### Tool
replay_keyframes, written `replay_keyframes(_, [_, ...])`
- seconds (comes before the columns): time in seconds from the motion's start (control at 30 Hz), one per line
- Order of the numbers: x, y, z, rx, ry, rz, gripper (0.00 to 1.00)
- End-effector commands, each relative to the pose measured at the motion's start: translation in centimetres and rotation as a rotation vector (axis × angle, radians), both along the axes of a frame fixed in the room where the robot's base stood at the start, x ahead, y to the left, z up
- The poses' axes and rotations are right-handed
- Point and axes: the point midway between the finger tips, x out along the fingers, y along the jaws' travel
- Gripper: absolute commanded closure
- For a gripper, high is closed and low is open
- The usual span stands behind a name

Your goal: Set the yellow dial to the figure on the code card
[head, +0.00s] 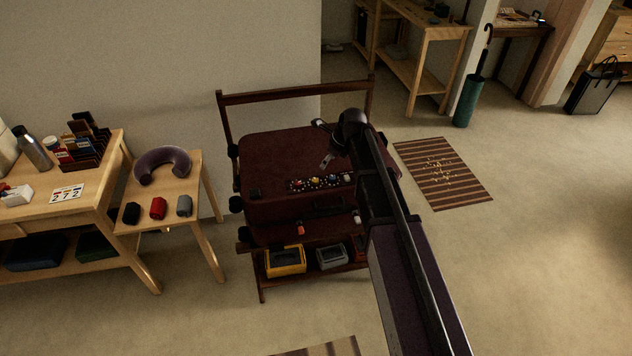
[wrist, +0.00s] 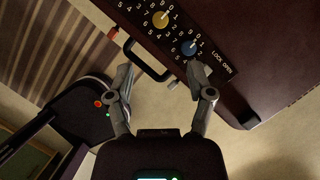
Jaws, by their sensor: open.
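The dark red suitcase (head: 285,150) lies on a wooden rack. Its black dial panel (wrist: 207,38) carries the yellow dial (wrist: 160,19), which also shows in the head view (head: 315,182). In the wrist view its white mark points up and right, near the 0. The code card (head: 67,193) lies on the left table and seems to read 2 7 2; which colour goes with which figure is too small to tell. My gripper (wrist: 160,72) is open and empty over the suitcase's front edge, apart from the yellow dial, with its fingers spread below it in the wrist view.
A blue dial (wrist: 188,48) sits beside the yellow one, with a LOCK OPEN label near it. The suitcase handle (wrist: 141,62) juts out near my left finger. A small table (head: 190,222) stands left of the rack.

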Motion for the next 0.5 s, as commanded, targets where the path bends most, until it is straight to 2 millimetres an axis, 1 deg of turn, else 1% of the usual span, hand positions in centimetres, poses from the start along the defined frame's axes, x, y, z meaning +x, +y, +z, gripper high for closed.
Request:
replay_keyframes(0.03, [0.1,0.2,-0.8,0.000,0.000,0.000,0.31])
replay_keyframes(0.5, [0.9,1.4,-4.5,0.000,0.000,0.000,0.31])
